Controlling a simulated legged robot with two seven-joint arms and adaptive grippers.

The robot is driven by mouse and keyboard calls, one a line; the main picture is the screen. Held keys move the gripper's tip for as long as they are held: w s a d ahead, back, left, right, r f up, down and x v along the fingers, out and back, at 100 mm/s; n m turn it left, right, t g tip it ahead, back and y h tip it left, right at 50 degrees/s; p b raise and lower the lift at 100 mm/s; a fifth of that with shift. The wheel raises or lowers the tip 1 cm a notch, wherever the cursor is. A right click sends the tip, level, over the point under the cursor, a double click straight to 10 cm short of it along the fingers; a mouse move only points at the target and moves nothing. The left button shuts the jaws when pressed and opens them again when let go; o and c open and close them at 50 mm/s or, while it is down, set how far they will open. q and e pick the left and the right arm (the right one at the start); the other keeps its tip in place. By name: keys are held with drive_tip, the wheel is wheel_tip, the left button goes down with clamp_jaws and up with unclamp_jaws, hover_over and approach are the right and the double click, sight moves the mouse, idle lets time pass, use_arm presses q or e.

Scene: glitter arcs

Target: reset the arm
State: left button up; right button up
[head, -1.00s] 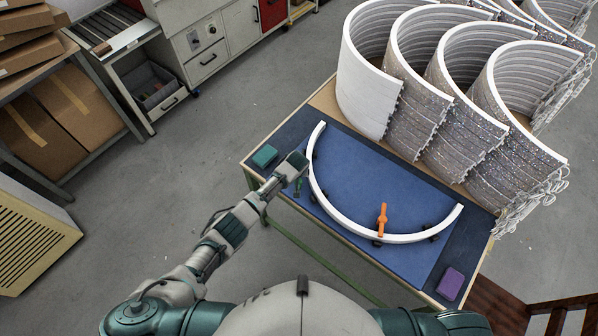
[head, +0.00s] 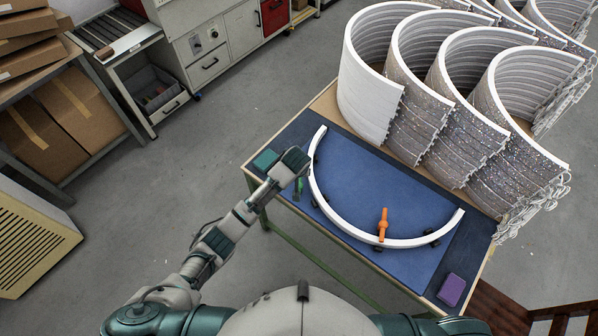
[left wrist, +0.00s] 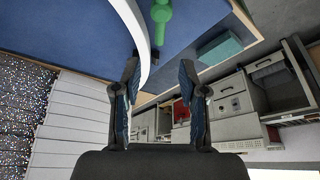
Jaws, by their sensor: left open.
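My left arm reaches in from the left in the head view, and its gripper (head: 296,160) is over the left part of the table, close to the left end of a white curved arc (head: 345,218). In the left wrist view the left gripper (left wrist: 158,75) is open, with the white arc (left wrist: 140,35) passing near its left finger. I cannot tell whether they touch. A green tool (left wrist: 161,18) shows ahead of the fingers. An orange clamp-like tool (head: 383,225) stands at the front of the arc. My right gripper is not in view.
The blue-topped table (head: 375,190) carries a green block (head: 265,160) at the left and a purple block (head: 451,290) at the right. Tall stacks of glittery curved panels (head: 420,130) crowd the back. Shelves with cardboard boxes (head: 75,115) stand far left. Grey floor (head: 200,150) lies clear between.

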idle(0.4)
use_arm(q)
drive_tip(key=s+a+f+h, duration=0.1)
drive_tip(key=s+a+f, duration=0.15)
drive_tip(key=s, duration=0.55)
drive_tip(key=s+a+f+h, duration=0.1)
drive_tip(key=s+a+f, duration=0.1)
drive_tip(key=s+f, duration=0.35)
drive_tip(key=s+a+r+m+y, duration=0.1)
drive_tip(key=s+a+r, duration=0.1)
drive_tip(key=s+a, duration=0.65)
drive_tip(key=s+a+r+y, duration=0.1)
drive_tip(key=s+a+r, duration=0.1)
drive_tip(key=s+a, duration=0.65)
drive_tip(key=s+d+f+g+b, duration=0.1)
drive_tip(key=s+f+b, duration=0.1)
drive_tip(key=f, duration=1.3)
drive_tip(key=s+d+f+g+b, duration=0.1)
drive_tip(key=s+d+f, duration=0.15)
drive_tip(key=f, duration=1.15)
drive_tip(key=s+a+f+g+b, duration=0.1)
drive_tip(key=s+a+f+b, duration=0.2)
drive_tip(key=s+f, duration=1.4)
wheel_tip(320, 180, down, 2)
drive_tip(key=shift+s+a+f+m, duration=0.25)
drive_tip(key=shift+s+a+m, duration=0.15)
